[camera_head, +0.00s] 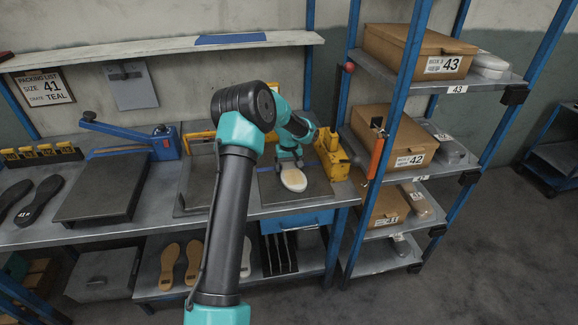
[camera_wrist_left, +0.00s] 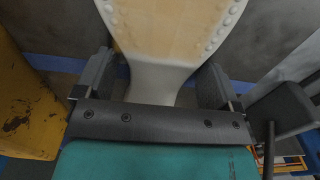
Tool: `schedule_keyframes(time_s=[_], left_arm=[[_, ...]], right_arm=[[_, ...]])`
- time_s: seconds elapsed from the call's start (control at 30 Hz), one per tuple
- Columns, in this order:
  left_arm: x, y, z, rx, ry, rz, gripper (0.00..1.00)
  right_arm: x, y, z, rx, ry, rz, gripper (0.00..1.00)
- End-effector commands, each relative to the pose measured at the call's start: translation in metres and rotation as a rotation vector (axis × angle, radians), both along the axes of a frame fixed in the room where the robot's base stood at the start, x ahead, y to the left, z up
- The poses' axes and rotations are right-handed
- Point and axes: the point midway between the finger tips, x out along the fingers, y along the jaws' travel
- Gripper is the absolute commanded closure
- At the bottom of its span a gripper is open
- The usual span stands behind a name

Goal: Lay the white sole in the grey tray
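The white sole (camera_head: 294,180), with a tan middle, is over the dark plate (camera_head: 316,185) on the bench in the head view. My left gripper (camera_head: 289,160) is at its far end. In the left wrist view the sole (camera_wrist_left: 168,28) runs between the two fingers of my left gripper (camera_wrist_left: 158,75), which appear to press on its edges. I cannot tell whether the sole touches the plate. A grey tray-like plate (camera_head: 196,188) lies left of it, partly hidden by my arm. I cannot tell which plate is the grey tray. My right gripper is not in view.
A yellow device (camera_head: 331,155) stands just right of the dark plate. A blue-handled press (camera_head: 140,138) and black soles (camera_head: 38,200) are at the left. A shelf rack with boxes (camera_head: 388,135) stands close at the right.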

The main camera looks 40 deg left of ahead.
Motion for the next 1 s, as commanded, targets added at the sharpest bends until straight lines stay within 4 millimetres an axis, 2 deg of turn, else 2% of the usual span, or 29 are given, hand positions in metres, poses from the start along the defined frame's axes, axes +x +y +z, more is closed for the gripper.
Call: schedule_keyframes(time_s=[0.03,0.1,0.37,0.53,0.67,1.0], left_arm=[[0.0,0.0,0.0,0.0,0.0,0.0,0.07],[0.0,0.0,0.0,0.0,0.0,0.0,0.0],[0.0,0.0,0.001,0.0,0.0,0.0,0.0],[0.0,0.0,0.011,0.001,-0.002,0.001,0.0],[0.0,0.0,0.029,0.001,-0.003,0.002,0.0],[0.0,0.0,0.092,0.0,-0.003,0.001,0.0]], right_arm=[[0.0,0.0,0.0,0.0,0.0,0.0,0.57],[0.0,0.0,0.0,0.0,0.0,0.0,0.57],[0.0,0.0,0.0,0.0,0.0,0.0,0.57],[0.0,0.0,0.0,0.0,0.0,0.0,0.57],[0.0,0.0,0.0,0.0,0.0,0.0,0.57],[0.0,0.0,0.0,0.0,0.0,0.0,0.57]])
